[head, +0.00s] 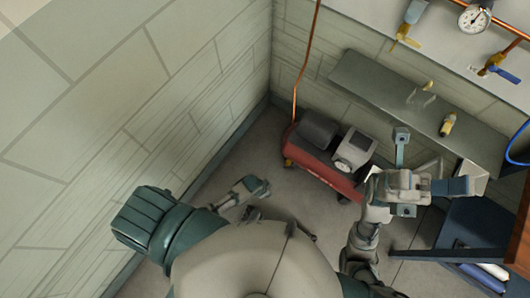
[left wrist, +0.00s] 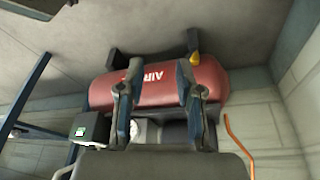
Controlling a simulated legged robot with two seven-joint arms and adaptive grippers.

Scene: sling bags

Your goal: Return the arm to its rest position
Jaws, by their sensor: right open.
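My right gripper (head: 428,167) is in the right part of the head view, in front of the wall shelf and above the dark bench frame. Its fingers are spread apart and nothing shows between them. My left gripper (head: 252,200) is low over the floor near the wall corner in the head view, partly hidden by my own body. In the left wrist view the left gripper's two fingers (left wrist: 155,95) stand apart with a clear gap. The red air tank (left wrist: 152,84) shows behind them, and no object is held.
A red compressor (head: 325,172) stands on the floor by the back wall. A grey-green shelf (head: 380,88) holds small yellow-ended parts. Pipes, a gauge (head: 474,18) and valves are above it. A dark bench frame (head: 470,228) is at right. Floor between compressor and left wall is clear.

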